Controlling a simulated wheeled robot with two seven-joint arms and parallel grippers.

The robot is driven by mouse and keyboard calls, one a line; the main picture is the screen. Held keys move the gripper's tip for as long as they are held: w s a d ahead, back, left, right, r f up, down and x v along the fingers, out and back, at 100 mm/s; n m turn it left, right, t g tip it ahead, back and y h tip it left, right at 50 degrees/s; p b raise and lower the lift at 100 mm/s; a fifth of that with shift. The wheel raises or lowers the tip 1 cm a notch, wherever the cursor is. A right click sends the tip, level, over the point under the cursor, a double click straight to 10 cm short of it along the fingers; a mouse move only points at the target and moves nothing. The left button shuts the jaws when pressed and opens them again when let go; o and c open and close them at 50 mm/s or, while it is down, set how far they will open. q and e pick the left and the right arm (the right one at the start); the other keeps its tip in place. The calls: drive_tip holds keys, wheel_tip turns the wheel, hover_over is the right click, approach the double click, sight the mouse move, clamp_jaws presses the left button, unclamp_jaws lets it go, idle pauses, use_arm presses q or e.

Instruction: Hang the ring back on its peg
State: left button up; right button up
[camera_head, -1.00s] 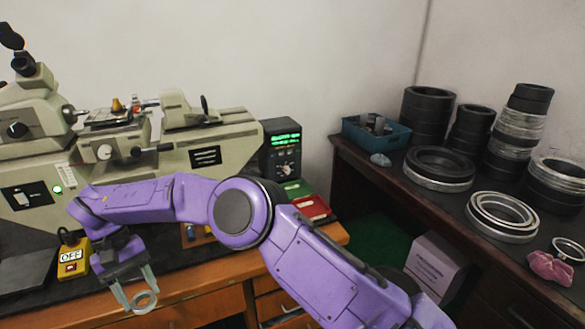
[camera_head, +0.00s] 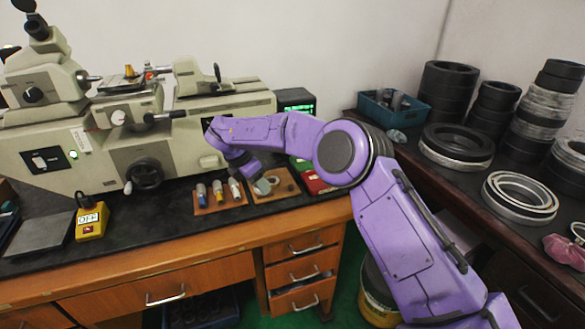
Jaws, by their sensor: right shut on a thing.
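My right gripper (camera_head: 256,178) points down over a small wooden board (camera_head: 289,190) on the bench, right of the middle. It is shut on a small grey ring (camera_head: 262,187), which shows at its fingertips, low over or touching the board. The view is too small to tell whether the ring is around a peg. I cannot make out a peg clearly; my gripper and forearm cover part of the board. My left gripper is not in view.
A wooden block with several small coloured-handled tools (camera_head: 218,194) stands just left of the board. Behind is a large beige measuring machine (camera_head: 60,150) with a handwheel (camera_head: 145,173). A yellow switch box (camera_head: 91,222) stands left. Stacked dark rings (camera_head: 447,95) fill the right table.

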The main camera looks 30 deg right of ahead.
sight(291, 187)
drive_tip(key=w+d+n+t+y, duration=0.2)
drive_tip(key=d+n+t+y, duration=0.15)
drive_tip(key=d+n, duration=0.95)
drive_tip(key=shift+s+d+f+b, duration=0.1)
drive_tip(key=shift+f+b, duration=2.65)
drive_tip(key=shift+f, duration=0.85)
drive_tip(key=shift+f+b, duration=0.3)
drive_tip(key=shift+b, duration=0.05)
drive_tip(key=o, duration=1.3)
wheel_tip(291, 187, up, 9)
drive_tip(key=p, duration=0.6)
drive_tip(key=shift+f, duration=0.2)
